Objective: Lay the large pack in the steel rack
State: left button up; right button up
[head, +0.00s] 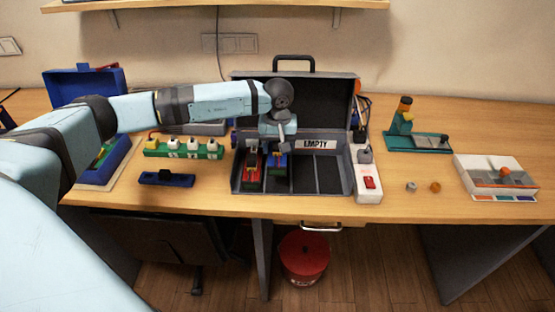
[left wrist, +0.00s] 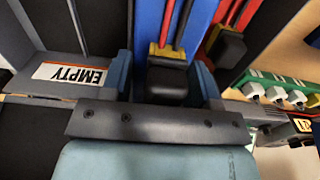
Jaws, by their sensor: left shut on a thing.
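A blue pack (head: 277,167) with red wires and a black plug is at the second slot from the left of an open grey case with dividers (head: 343,180). My left gripper (head: 278,152) reaches down into the case and is shut on the blue pack, seen between the fingers in the left wrist view (left wrist: 165,82). I cannot tell if the pack touches the case floor. A red pack (head: 252,172) lies in the slot to its left. The slots to the right are bare. No other thing in view clearly reads as a steel rack. My right gripper is not in view.
A white box with a red switch (head: 370,183) stands against the case's right side. A green board with white plugs (head: 183,149) and a dark blue holder (head: 166,179) lie left. A white tray (head: 470,180) stands far right. The front right tabletop is mostly clear.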

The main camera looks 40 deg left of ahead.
pick_arm(q)
jog(key=shift+f, duration=0.95)
notch_tip(320, 180, down, 3)
jog(key=shift+f, duration=0.45)
jog(key=shift+f, duration=0.15)
jog(key=o, duration=1.1)
